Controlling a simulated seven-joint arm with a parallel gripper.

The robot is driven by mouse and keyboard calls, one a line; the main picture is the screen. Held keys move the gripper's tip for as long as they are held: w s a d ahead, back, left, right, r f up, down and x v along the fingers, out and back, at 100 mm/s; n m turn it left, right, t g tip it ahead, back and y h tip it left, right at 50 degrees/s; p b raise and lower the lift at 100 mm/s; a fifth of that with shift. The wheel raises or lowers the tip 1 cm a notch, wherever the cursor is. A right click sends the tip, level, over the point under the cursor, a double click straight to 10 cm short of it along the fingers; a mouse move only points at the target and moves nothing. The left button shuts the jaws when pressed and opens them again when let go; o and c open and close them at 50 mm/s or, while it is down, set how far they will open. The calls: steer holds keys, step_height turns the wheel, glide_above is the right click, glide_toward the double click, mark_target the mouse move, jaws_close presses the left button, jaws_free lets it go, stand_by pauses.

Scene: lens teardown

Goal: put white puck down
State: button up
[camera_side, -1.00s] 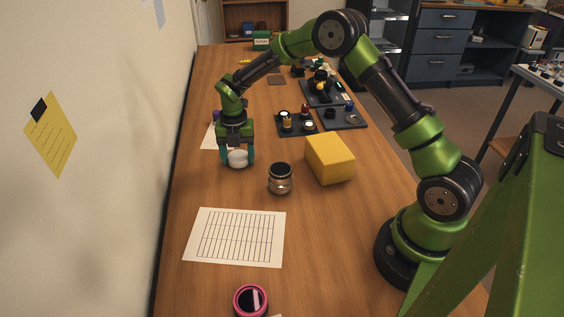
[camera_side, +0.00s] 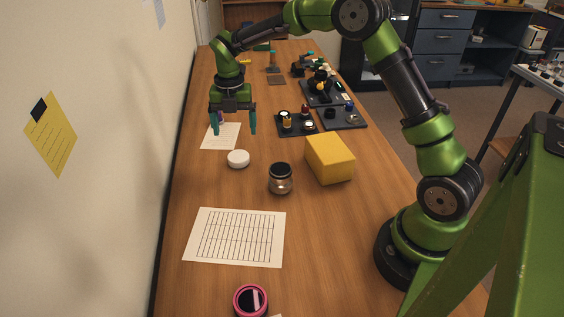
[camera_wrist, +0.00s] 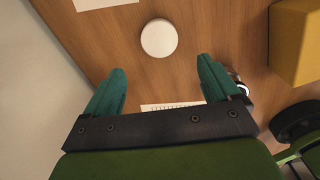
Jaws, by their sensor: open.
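The white puck (camera_side: 238,159) lies flat on the wooden table, left of the small dark-lidded jar. In the wrist view the puck (camera_wrist: 159,38) shows whole, beyond and between the fingertips, with nothing touching it. My gripper (camera_side: 233,130) is open and empty above the table, raised clear of the puck. Its two teal fingers are spread wide in the wrist view (camera_wrist: 161,78).
The jar (camera_side: 280,179) and a yellow block (camera_side: 330,158) stand right of the puck. A gridded sheet (camera_side: 236,238) lies nearer, a smaller paper (camera_side: 221,138) behind. Dark trays (camera_side: 296,125) with small parts sit farther back. A pink-rimmed ring (camera_side: 250,300) is in front.

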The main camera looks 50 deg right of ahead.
steer(key=s+a+r+m+t, duration=0.3)
steer(key=s+r+m, duration=0.8)
steer(key=r+m, duration=0.15)
steer(key=s+a+r+m+t+y, duration=0.1)
steer(key=s+m+t, duration=0.3)
steer(key=s+m, duration=1.1)
steer(key=shift+s+a+r+m+y, duration=0.35)
steer(key=shift+m+y, duration=0.15)
steer(key=shift+m, duration=0.55)
